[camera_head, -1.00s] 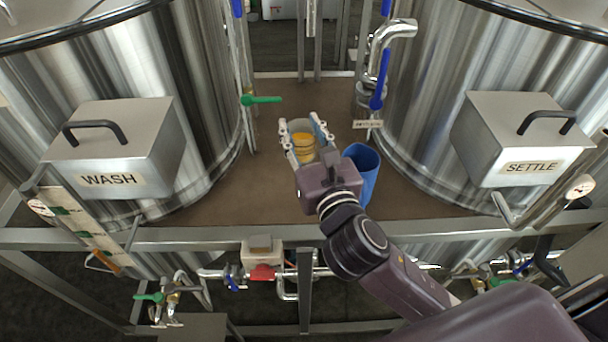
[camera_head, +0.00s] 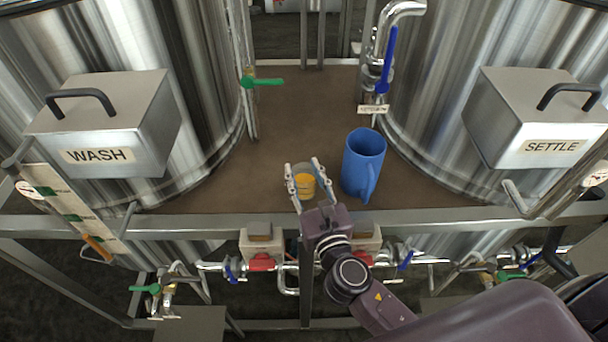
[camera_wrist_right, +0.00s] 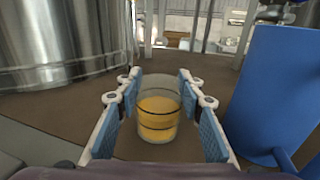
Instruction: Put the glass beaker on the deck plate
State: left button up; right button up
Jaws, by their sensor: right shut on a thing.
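The glass beaker (camera_head: 304,190) is small and clear, with yellow-orange contents. It is between the fingers of my right gripper (camera_head: 306,181), which is shut on it. In the right wrist view the beaker (camera_wrist_right: 158,122) is upright between the blue finger pads. The deck plate (camera_head: 290,130) is the brown surface between the two tanks. The beaker is over its front part, close to the front rail; I cannot tell whether its base touches the plate. My left gripper is out of view.
A blue jug (camera_head: 363,158) stands on the plate just right of the beaker. Steel tanks with WASH (camera_head: 100,155) and SETTLE (camera_head: 550,146) boxes flank the plate. A metal rail (camera_head: 200,224) runs along the front. The plate behind the beaker is clear.

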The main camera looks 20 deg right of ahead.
jog(key=shift+r, duration=0.1)
jog(key=shift+f, duration=0.2)
jog(key=o, duration=1.3)
jog(key=shift+o, duration=0.2)
jog(key=shift+r, duration=0.1)
